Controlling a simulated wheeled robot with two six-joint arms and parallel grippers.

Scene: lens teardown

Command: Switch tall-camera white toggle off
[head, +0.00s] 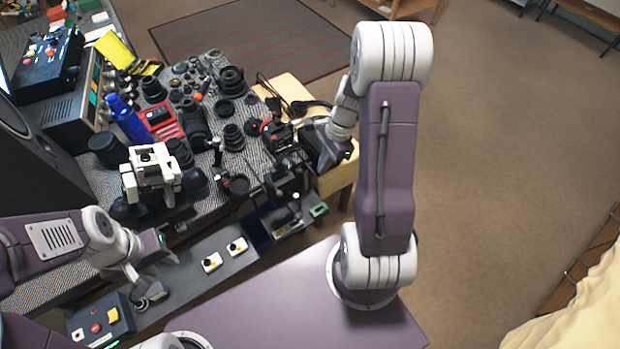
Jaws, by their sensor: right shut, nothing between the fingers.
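Two small white switch plates with dark toggles sit on the grey strip along the table's front edge: a left one (211,262) and a right one (237,247). I cannot tell which belongs to the tall camera, or which way their levers point. A white-and-black upright device (152,177) stands behind them. My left gripper (166,262) hangs left of the plates, apart from them; its finger opening is unclear. My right gripper (290,153) is shut and empty at the table's right side, by dark camera gear, well away from the plates.
Many black lenses (231,78) crowd the grey textured table, with a blue bottle (127,118) and red case (163,121). A control box (100,320) with red and yellow buttons is at lower left. Floor at right is open.

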